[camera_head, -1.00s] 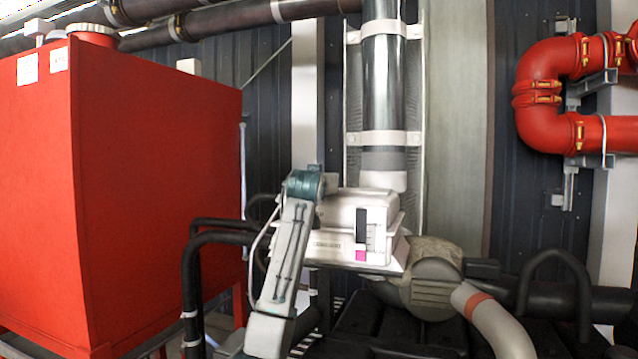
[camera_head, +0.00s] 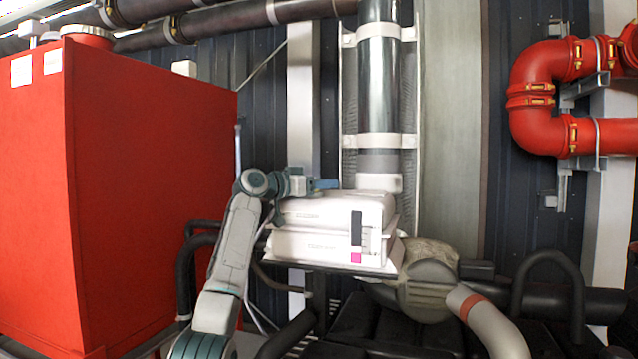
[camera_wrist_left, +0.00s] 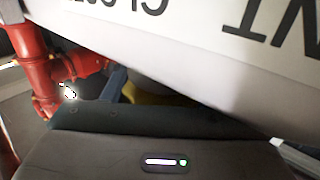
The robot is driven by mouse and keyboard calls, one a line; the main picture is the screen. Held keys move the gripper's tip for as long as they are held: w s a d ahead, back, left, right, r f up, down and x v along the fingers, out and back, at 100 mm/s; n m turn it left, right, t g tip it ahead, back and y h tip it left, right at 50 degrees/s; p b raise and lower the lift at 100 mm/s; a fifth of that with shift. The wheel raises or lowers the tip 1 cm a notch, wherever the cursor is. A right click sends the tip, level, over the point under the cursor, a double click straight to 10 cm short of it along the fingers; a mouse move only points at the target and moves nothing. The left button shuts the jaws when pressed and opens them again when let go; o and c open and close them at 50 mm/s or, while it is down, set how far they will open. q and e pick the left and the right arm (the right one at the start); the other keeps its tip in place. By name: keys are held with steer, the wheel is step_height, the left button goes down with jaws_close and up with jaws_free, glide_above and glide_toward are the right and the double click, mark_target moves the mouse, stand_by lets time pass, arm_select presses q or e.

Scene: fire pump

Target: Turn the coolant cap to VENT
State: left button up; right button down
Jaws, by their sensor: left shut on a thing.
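The white coolant tank (camera_head: 325,245) stands in the middle of the head view, with a dark level strip and a pink mark on its right front. My left gripper (camera_head: 325,184) is at the top rear of the tank, shut on the coolant cap. In the left wrist view, a yellow part of the cap (camera_wrist_left: 155,97) shows beside a blue-grey finger, mostly hidden under a white label plate (camera_wrist_left: 190,35). The cap's pointing direction cannot be told. My right gripper is not in view.
A large red tank (camera_head: 150,190) fills the left. A vertical metal pipe (camera_head: 378,90) rises behind the coolant tank. Black hoses (camera_head: 200,235) run beside my left arm. A grey pump body (camera_head: 430,285) sits at lower right, and red pipes (camera_head: 545,120) are on the right wall.

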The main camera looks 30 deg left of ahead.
arm_select(q)
steer(key=shift+d+m+g+h, duration=0.1)
steer(key=shift+m+g+h, duration=0.6)
steer(key=shift+h, duration=0.4)
steer(key=shift+s, duration=0.1)
steer(key=o, duration=1)
steer(key=shift+s+a+f+b, duration=0.15)
steer(key=shift+s+a+b, duration=0.05)
steer(key=shift+s+b, duration=0.2)
steer(key=shift+b+v, duration=2.8)
steer(key=shift+v, duration=2.1)
steer(key=shift+a, duration=0.15)
